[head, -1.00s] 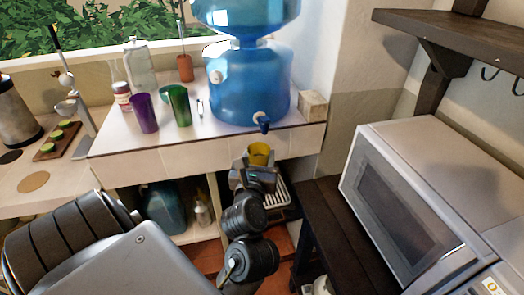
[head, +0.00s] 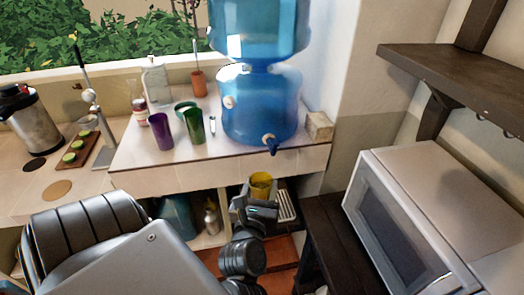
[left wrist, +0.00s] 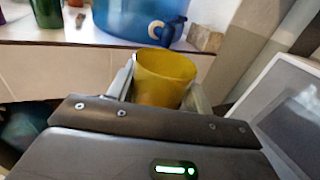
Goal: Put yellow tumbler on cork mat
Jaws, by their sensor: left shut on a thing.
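The yellow tumbler (head: 261,186) is in front of the tiled counter edge, below the blue water dispenser. My left gripper (head: 259,194) is shut on it, and the tumbler looks upright and clear of the counter. In the left wrist view the yellow tumbler (left wrist: 163,80) sits between the two fingers of the left gripper (left wrist: 163,92). A flat round tan mat (head: 57,190), which looks like the cork mat, lies bare on the lower counter at the left. My right gripper is not in view.
A purple tumbler (head: 160,131) and a green tumbler (head: 195,127) stand on the raised counter beside the water dispenser (head: 260,105). A board with green slices (head: 80,150) and a metal flask (head: 30,123) stand beyond the mat. A microwave (head: 405,210) is at the right.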

